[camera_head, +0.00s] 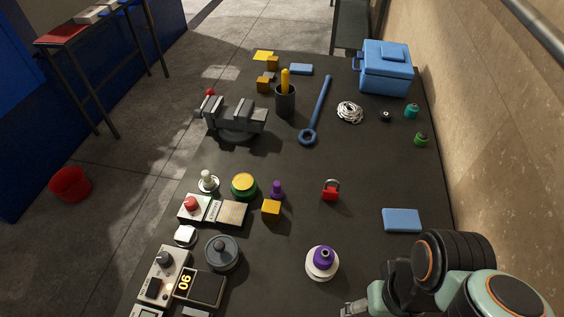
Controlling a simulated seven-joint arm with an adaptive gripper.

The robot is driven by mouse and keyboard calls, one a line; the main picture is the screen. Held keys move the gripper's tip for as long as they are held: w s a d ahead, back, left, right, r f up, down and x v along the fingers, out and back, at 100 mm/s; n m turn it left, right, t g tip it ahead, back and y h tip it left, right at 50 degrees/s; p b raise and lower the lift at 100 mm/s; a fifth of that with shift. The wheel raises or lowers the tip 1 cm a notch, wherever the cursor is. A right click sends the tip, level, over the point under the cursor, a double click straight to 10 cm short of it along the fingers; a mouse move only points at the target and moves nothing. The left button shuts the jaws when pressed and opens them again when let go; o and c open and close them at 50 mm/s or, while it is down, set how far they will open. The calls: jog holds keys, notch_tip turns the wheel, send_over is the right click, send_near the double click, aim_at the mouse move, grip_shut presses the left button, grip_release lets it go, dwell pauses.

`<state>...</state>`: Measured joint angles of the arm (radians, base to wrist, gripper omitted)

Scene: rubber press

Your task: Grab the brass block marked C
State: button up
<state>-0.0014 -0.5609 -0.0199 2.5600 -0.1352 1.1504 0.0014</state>
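Several small brass-coloured blocks are in view, but no letter C can be read on any of them. One brass-coloured block (271,207) sits mid-table, just below a small purple piece. Others stand near the far left edge: one block (273,62) is beside a yellow sheet, and another block (263,85) is left of the pencil cup. My gripper (352,308) shows only in part at the bottom edge, right of the middle, well apart from all these blocks. Its fingers are mostly cut off by the frame, so their opening cannot be told.
A grey vise (236,118), dark cup (285,102) and blue wrench (316,112) stand at the far half. A red padlock (330,191), purple-and-white piece (321,263) and blue slab (402,220) are nearer. Control boxes (163,273) line the left. The table's centre is fairly clear.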

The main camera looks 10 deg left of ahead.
jog(key=o, duration=0.6)
